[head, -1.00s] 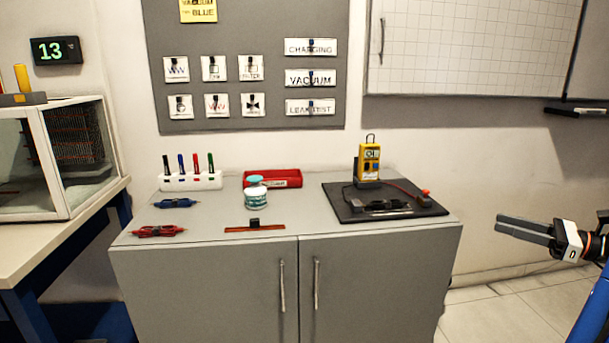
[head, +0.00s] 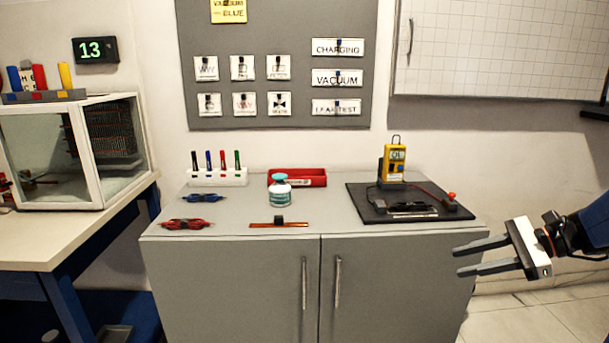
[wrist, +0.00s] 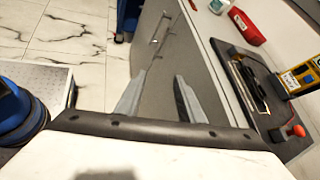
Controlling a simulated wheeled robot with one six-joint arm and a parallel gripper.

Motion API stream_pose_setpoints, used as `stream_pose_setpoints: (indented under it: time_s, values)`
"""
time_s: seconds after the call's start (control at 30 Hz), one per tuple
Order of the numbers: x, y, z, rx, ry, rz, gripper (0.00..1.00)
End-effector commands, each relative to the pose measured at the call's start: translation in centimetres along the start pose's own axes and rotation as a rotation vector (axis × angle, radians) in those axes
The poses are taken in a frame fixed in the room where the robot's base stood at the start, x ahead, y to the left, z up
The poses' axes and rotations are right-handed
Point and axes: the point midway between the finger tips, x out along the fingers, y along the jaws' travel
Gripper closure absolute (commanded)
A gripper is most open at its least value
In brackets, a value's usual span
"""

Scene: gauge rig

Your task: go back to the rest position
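My gripper (head: 482,257) is at the right in the head view, beside the right front corner of the grey cabinet and below the level of its top. Its two fingers are apart with nothing between them. In the wrist view the open fingers (wrist: 158,98) point along the grey cabinet doors (wrist: 172,60), with white marble floor to the left.
The grey cabinet (head: 240,270) bears a black mat (head: 365,205) with a yellow gauge (head: 396,160), a white jar (head: 280,193), a red tray (head: 312,178) and a marker stand (head: 230,178). A glass-fronted box (head: 40,160) stands on the left table. Floor (head: 530,320) shows at right.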

Motion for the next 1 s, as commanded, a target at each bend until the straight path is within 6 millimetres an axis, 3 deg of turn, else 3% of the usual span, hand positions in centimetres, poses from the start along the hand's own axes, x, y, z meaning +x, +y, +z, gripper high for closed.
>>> stream_pose_setpoints:
  time_s: [0.03,0.2,0.4,0.7,1.0]
  values:
    - [1.4,1.5,1.0,-0.066,0.044,0.048,0.65]
    - [4.6,6.5,2.2,-0.289,0.191,0.198,0.65]
    - [6.5,11.8,2.7,-0.585,0.348,0.362,0.65]
    - [6.5,17.6,2.4,-1.078,0.553,0.576,0.65]
    - [5.2,20.1,2.0,-1.550,0.714,0.727,0.65]
